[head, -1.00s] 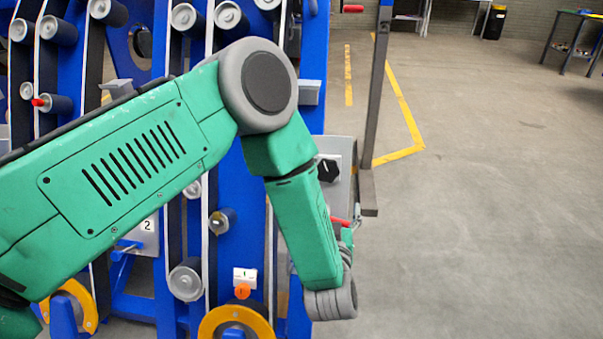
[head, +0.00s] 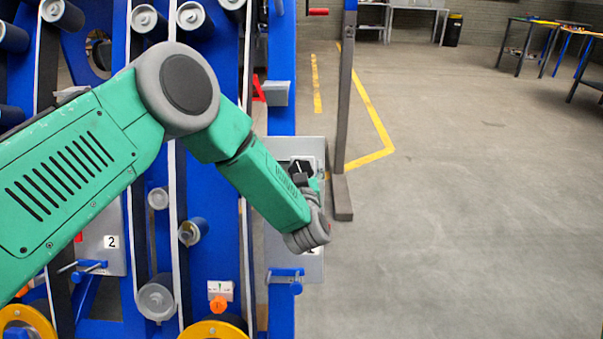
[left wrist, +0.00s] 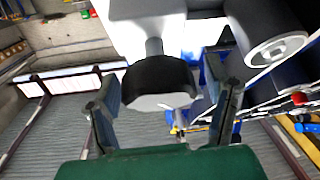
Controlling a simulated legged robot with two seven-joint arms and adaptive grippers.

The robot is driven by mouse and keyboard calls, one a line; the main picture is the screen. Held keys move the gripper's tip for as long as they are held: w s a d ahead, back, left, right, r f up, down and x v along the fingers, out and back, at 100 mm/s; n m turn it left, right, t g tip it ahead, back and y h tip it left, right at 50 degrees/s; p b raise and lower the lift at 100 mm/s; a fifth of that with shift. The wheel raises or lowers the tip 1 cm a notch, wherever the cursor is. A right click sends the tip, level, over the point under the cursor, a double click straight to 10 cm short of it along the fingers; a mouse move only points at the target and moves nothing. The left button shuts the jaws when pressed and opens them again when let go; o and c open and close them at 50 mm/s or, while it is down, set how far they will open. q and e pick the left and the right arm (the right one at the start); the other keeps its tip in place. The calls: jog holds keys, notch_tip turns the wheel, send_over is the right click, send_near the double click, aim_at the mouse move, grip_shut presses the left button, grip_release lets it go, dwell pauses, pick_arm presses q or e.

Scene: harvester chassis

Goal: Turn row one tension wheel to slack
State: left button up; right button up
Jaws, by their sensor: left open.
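A black faceted knob with a white line, which I take for the row one tension wheel (head: 299,167), sits on a grey plate (head: 285,152) at the right edge of the blue frame. My left gripper (head: 304,179) is right at it in the head view, mostly hidden behind my green arm and wrist. In the left wrist view the black knob (left wrist: 158,86) on its grey shaft stands between the two open fingers of my left gripper (left wrist: 166,78). Gaps show on both sides, so the fingers appear apart from it. My right gripper is out of view.
The blue frame (head: 281,70) carries belts and several grey rollers, such as one low down (head: 157,300). A plate marked 2 (head: 100,255) is to the left. A grey post (head: 344,110) stands just right of the knob. Open floor (head: 460,210) lies right.

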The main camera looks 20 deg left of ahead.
pick_arm(q)
jog(key=shift+w+a, duration=0.15)
jog(key=shift+a, duration=0.1)
jog(key=shift+d, duration=0.2)
jog(key=shift+c, duration=0.8)
jog(key=shift+d+r, duration=0.1)
jog(key=shift+d, duration=0.1)
jog(key=c, duration=1)
jog(key=shift+c, duration=0.2)
jog(key=shift+a+n, duration=0.15)
jog(key=shift+n, duration=0.15)
